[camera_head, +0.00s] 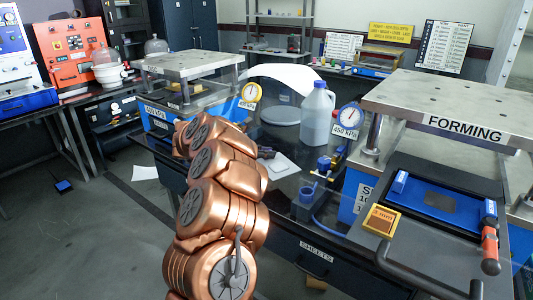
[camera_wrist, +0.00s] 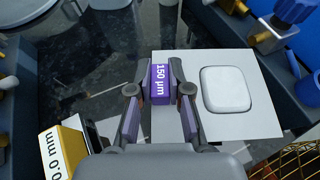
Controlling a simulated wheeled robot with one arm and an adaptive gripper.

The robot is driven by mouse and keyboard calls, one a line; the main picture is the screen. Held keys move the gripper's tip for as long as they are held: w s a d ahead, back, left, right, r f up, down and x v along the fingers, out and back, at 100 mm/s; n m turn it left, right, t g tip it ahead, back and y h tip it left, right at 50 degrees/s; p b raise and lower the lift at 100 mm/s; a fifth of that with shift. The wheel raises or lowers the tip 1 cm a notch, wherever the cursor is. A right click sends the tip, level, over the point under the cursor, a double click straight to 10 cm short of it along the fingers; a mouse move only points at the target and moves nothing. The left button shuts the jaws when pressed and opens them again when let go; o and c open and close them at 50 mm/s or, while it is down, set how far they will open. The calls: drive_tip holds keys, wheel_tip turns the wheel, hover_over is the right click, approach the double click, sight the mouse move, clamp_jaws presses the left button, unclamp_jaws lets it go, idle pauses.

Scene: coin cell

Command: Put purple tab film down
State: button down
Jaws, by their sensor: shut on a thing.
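The purple tab (camera_wrist: 161,80), marked "150 µm", sits between the fingertips of my gripper (camera_wrist: 160,90) in the wrist view. My gripper is shut on it. Any clear film attached to the tab is hard to make out. The tab and fingers overlap the left part of a pale square plate (camera_wrist: 245,127) bearing a rounded white pad (camera_wrist: 226,89). I cannot tell whether the tab touches the plate. In the head view my gripper (camera_head: 267,153) is small and dark above the table, beside the pale plate (camera_head: 281,167), and the tab is not discernible.
A yellow block (camera_wrist: 62,150) marked "0.0 mm" lies lower left in the wrist view. Blue fittings (camera_wrist: 292,12) stand at upper right. In the head view a jug (camera_head: 318,115), a pressure gauge (camera_head: 350,116) and the forming press (camera_head: 455,105) stand around the dark table.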

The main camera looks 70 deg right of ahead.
drive_tip(key=shift+f+p, duration=0.75)
drive_tip(key=shift+f, duration=2.55)
drive_tip(key=shift+f+b, duration=0.65)
drive_tip(key=shift+b, duration=0.25)
drive_tip(key=c, duration=1)
unclamp_jaws()
drive_tip(key=shift+v, duration=6.05)
drive_tip(key=shift+w, duration=0.1)
